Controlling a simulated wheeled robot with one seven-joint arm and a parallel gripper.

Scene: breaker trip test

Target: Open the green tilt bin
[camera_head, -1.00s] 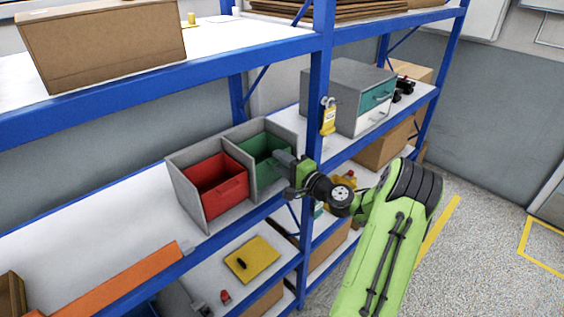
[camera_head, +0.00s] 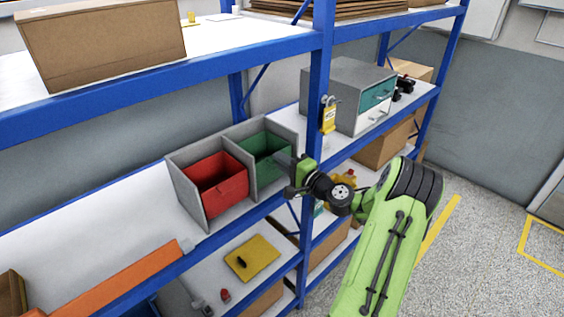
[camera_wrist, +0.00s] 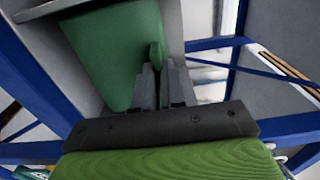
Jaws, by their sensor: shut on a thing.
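The green tilt bin (camera_head: 262,150) sits in the right compartment of a grey two-bay housing (camera_head: 203,212) on the middle shelf. Its green front panel fills the upper left of the wrist view (camera_wrist: 112,50). My gripper (camera_head: 280,161) is at the bin's front right, beside the blue post. In the wrist view, my gripper's fingers (camera_wrist: 164,80) are close together on the small green handle (camera_wrist: 156,54) that sticks out from the panel. The fingers hide the handle's near end. In the head view my gripper covers part of the bin's front.
A red bin (camera_head: 217,187) sits in the left compartment. A blue upright post (camera_head: 319,100) with a yellow-tagged padlock (camera_head: 328,116) stands close to my gripper. A grey drawer cabinet (camera_head: 347,95) stands to the right. The shelf left of the housing is mostly clear.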

